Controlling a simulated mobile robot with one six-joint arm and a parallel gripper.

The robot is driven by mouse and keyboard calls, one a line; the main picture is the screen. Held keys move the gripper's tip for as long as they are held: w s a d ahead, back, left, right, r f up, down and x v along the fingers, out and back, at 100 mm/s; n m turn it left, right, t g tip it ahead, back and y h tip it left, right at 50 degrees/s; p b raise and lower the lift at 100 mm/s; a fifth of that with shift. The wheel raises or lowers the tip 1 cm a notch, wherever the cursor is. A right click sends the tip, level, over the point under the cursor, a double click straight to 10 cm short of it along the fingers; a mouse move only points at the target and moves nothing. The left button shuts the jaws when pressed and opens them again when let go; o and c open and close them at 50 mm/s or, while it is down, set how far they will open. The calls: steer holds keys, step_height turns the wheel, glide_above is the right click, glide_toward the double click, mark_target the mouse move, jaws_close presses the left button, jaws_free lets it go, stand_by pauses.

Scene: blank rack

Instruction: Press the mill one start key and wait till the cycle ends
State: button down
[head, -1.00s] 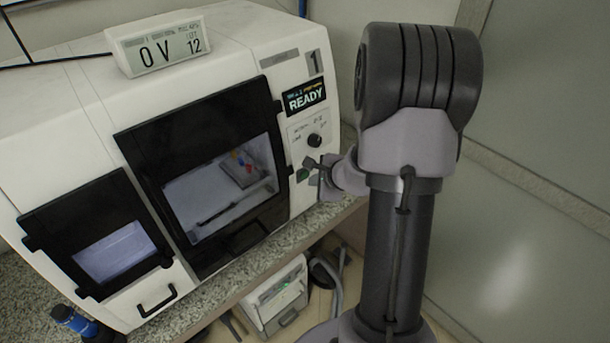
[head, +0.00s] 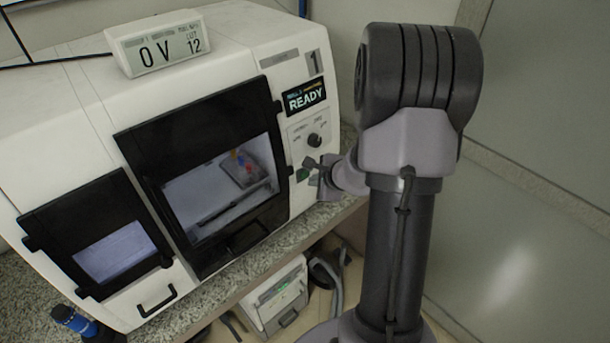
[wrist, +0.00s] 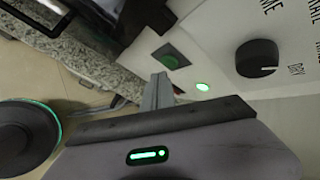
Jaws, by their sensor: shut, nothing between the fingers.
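The mill, marked 1, is a white machine (head: 60,150) on the counter. Its display (head: 305,97) reads READY. The start key is a dark green square (wrist: 172,57) on the white panel in the wrist view.
A black knob (wrist: 257,58) and a lit green lamp (wrist: 202,87) are near the key. The dark-framed mill door (head: 145,165) is shut, with coloured pieces behind its window. A small display (head: 157,46) stands on top. A white box (head: 275,295) sits below the counter.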

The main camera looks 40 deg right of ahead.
steer(key=shift+w, duration=0.15)
steer(key=shift+w+b, duration=0.3)
